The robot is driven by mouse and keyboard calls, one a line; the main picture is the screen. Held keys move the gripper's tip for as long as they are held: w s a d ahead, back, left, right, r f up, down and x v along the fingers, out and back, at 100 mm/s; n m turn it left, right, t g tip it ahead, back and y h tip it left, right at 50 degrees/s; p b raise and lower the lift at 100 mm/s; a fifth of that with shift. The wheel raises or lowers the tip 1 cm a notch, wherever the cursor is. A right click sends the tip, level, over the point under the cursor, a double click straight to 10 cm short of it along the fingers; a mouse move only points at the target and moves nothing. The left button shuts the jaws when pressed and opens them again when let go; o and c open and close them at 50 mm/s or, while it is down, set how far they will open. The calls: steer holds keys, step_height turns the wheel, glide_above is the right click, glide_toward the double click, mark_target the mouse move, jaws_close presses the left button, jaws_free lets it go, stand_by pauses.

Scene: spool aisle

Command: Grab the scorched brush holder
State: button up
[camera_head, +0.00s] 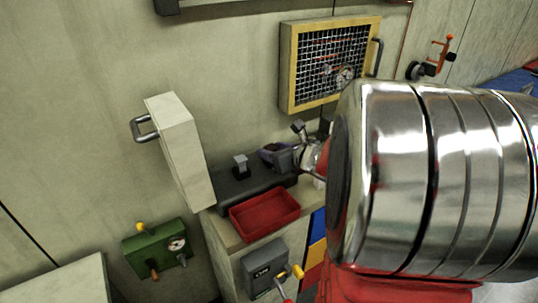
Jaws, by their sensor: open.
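A small grey upright piece (240,164) stands on a long dark block (238,190) at the back of the counter. It may be the brush holder, but no scorching can be made out at this size. My gripper (270,156) appears over the right part of the dark block, to the right of the grey piece and apart from it. It is open, with nothing seen between its fingers. My large silver arm link hides the right side of the counter and part of the arm behind it.
A red tray (264,213) sits at the counter's front. A pale panel with a handle (180,150) stands close on the left. A yellow-framed mesh box (330,62) hangs above. A green gauge box (158,249) and a grey lever box (264,268) are lower down.

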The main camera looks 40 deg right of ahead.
mark_target(265, 147)
steer(key=shift+x, duration=2.55)
steer(key=shift+d+r, duration=0.1)
steer(key=shift+c, duration=0.2)
steer(key=c, duration=0.9)
